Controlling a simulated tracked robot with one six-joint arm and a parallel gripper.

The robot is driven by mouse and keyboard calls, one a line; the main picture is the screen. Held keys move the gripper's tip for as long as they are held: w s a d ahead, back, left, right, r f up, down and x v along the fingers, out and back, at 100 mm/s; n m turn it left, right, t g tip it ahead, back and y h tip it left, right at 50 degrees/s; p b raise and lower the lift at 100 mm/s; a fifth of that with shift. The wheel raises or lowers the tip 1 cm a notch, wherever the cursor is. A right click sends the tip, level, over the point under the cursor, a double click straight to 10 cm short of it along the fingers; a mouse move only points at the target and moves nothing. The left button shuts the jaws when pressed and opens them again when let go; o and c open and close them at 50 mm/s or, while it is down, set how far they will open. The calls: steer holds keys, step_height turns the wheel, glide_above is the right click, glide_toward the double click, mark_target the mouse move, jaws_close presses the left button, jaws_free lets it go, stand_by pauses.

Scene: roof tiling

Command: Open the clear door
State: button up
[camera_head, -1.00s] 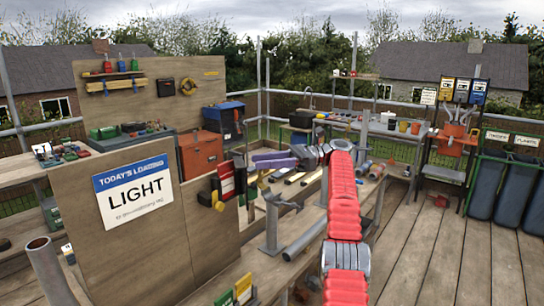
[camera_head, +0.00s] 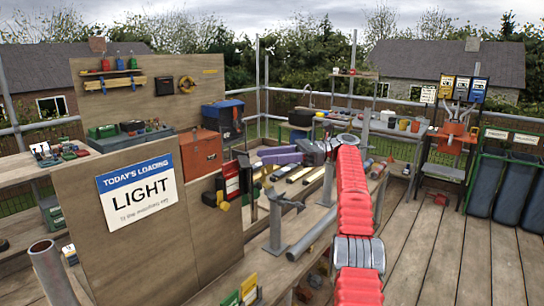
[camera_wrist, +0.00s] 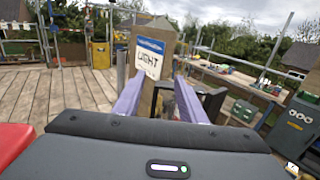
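I cannot make out a clear door for certain in either view. My gripper (camera_head: 281,156) has purple fingers and reaches over the workbench at the centre of the head view, at the end of my red arm. In the wrist view my gripper (camera_wrist: 160,88) has its two fingers spread, and nothing is held between them. A wooden panel with a LIGHT sign (camera_wrist: 149,57) shows beyond the fingers. The same sign (camera_head: 139,192) is on the large panel at the left of the head view. Part of the bench behind my arm is hidden.
An orange-red box (camera_head: 201,153) and a blue-and-black case (camera_head: 222,119) stand behind the panel. A grey pipe stand (camera_head: 275,225) rises from the near bench. Dark bins (camera_head: 492,188) stand at the far right. The plank floor (camera_head: 425,250) is mostly clear on the right.

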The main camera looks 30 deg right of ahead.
steer(key=shift+c, duration=0.2)
